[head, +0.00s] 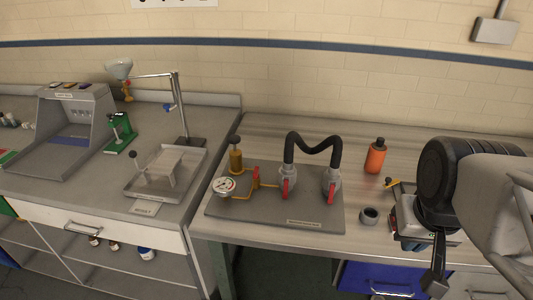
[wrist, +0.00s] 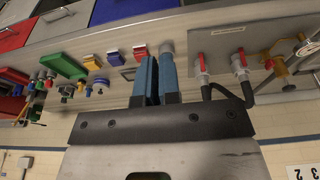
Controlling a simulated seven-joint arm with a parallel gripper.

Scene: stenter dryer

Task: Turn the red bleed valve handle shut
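A brass pipe assembly with a round gauge (head: 224,185) stands on a grey plate (head: 315,212). A small red handle (head: 256,174) stands roughly upright on the brass pipe (head: 267,185); I take it as the bleed valve handle. Two more red handles, left (head: 285,189) and right (head: 331,190), sit on the grey couplings of a black hose.
The black hose (head: 313,147) arches above the plate. A grey ring-shaped cup (head: 369,216) and an orange bottle (head: 376,157) stand right of the plate. My arm covers the bench's right end. A tray with a stand (head: 163,178) is on the left bench.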

